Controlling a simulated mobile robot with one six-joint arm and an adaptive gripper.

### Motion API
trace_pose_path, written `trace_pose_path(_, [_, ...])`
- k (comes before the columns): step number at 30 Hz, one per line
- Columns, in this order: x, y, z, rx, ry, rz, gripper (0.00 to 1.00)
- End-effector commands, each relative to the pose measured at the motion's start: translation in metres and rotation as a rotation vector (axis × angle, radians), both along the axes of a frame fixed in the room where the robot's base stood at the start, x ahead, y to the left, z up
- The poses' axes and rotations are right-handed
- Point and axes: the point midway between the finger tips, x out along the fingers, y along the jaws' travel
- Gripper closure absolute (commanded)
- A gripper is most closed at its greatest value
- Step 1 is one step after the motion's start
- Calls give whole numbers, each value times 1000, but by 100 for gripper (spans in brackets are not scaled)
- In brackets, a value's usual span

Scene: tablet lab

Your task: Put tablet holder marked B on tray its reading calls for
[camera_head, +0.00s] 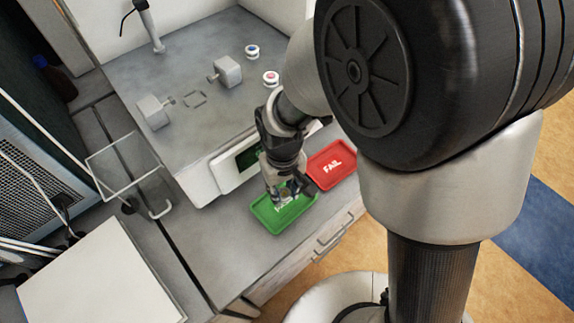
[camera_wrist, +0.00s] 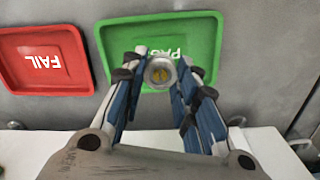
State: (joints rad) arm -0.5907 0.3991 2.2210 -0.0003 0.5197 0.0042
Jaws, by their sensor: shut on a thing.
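My gripper (camera_head: 286,190) is shut on a small round tablet holder (camera_wrist: 161,72). The holder has a pale metallic rim, and yellowish tablets show inside it. No letter can be read on it. The holder is over the green tray (camera_wrist: 117,45), in front of its white lettering, which reads PASS in part. I cannot tell whether it touches the tray. The green tray also shows in the head view (camera_head: 268,222). The red FAIL tray (camera_wrist: 43,80) lies beside it, empty; it shows in the head view (camera_head: 318,173) too.
Two more round holders, one blue-marked (camera_head: 252,51) and one red-marked (camera_head: 270,79), stand on the grey machine top (camera_head: 200,115). A screen (camera_head: 247,158) on the machine's front is partly hidden by my arm. A clear box (camera_head: 122,168) stands at left.

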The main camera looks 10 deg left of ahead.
Motion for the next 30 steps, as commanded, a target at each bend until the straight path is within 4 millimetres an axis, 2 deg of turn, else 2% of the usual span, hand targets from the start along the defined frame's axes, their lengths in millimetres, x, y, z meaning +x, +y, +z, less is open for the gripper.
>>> trace_pose_path(7, [-1, -1, -38, -2, 3, 0, 92])
trace_pose_path(19, [0, 0, -43, -1, 1, 0, 92])
trace_pose_path(20, [0, 0, -43, -1, 1, 0, 72])
trace_pose_path(28, [0, 0, -42, -1, 1, 0, 54])
trace_pose_path(30, [0, 0, -42, -1, 1, 0, 52])
